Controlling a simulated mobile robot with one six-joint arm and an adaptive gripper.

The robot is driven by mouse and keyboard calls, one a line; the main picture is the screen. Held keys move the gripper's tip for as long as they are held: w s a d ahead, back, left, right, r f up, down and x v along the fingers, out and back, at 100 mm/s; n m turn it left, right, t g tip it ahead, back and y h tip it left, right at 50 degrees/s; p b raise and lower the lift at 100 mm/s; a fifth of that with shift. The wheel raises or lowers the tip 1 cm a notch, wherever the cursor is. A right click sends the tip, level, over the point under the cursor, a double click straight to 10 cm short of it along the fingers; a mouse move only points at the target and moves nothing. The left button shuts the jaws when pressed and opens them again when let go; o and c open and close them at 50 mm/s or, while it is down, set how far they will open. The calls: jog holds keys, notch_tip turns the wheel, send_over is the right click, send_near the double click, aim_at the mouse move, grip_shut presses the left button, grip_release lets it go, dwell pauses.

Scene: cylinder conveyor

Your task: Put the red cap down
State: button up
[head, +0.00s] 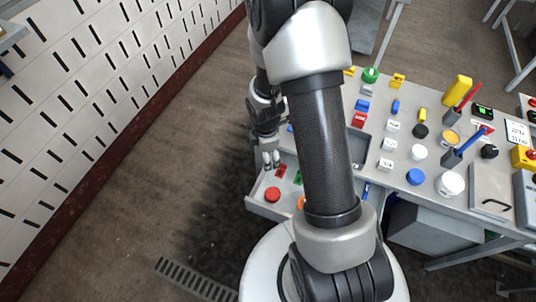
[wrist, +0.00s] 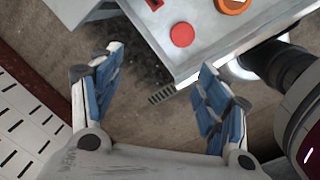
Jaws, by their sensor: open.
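A round red cap (head: 272,194) lies in the open drawer (head: 262,208), near its front left corner. In the wrist view the red cap (wrist: 182,34) lies beyond the fingertips, on the grey drawer floor near the edge. My gripper (head: 270,163) is at the drawer's left side, above its rim. In the wrist view its blue-padded fingers are spread wide, with nothing between them, and the gap (wrist: 160,62) shows the floor and drawer edge. The cap is apart from both fingers.
The drawer also holds a red block (head: 281,170), a green piece (head: 298,178) and an orange ring (wrist: 232,5), partly hidden by my arm in the head view. Open floor lies left of the drawer.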

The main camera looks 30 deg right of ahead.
notch_tip(320, 180, up, 15)
jog(key=s+a+m+t, duration=0.1)
jog(key=a+m, duration=0.1)
jog(key=m, duration=0.3)
jog(key=s+a+r+m+t, duration=0.1)
jog(key=s+a+r+m, duration=0.2)
jog(key=s+r+m, duration=0.2)
jog(key=s+a+r+m+t, duration=0.1)
jog(key=s+a+r+m, duration=0.3)
jog(key=s+r, duration=0.7)
jog(key=shift+s+a+r+m+t+y, duration=0.3)
jog(key=shift+m+y, duration=0.1)
jog(key=shift+m, duration=0.4)
jog(key=shift+f, duration=0.1)
